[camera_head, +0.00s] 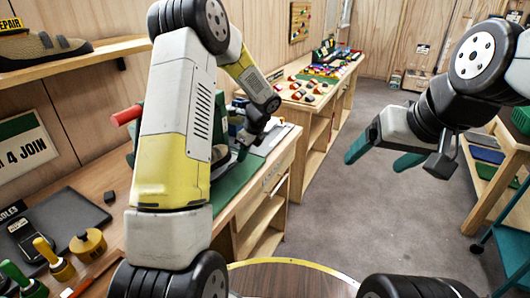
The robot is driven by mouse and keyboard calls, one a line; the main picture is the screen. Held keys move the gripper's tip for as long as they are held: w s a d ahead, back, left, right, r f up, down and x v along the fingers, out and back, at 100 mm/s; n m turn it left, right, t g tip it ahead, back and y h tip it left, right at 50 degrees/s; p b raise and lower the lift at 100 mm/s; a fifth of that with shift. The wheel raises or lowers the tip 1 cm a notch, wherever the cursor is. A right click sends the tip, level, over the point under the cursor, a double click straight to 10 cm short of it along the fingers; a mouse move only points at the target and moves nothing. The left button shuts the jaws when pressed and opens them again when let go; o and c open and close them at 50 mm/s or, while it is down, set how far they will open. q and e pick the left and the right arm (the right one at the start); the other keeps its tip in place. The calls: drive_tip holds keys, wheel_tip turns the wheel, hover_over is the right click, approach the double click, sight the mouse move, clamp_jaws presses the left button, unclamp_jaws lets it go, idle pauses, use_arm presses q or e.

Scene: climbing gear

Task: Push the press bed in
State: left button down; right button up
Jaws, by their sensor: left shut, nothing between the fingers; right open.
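A green press (136,128) with a red handle (127,115) stands on the workbench at the left. My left arm covers most of it. I cannot clearly make out its bed; a small dark shoe-like shape (219,154) shows just right of my arm. My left gripper (238,152) is shut and empty, pointing down beside the press, above the green mat (236,180). I cannot tell whether it touches the press. My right gripper (382,157) is open and empty, above the floor on the right, away from the bench.
A shelf (75,55) with a shoe hangs on the left wall. Another table (318,85) with colourful gear stands behind. The grey floor (345,205) between is clear. Shelves stand at right.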

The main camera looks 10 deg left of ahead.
sight(233, 158)
use_arm(q)
drive_tip(key=shift+w+a, duration=0.25)
drive_tip(key=shift+a, duration=0.5)
drive_tip(key=shift+w+a, duration=0.25)
drive_tip(key=shift+a, duration=0.45)
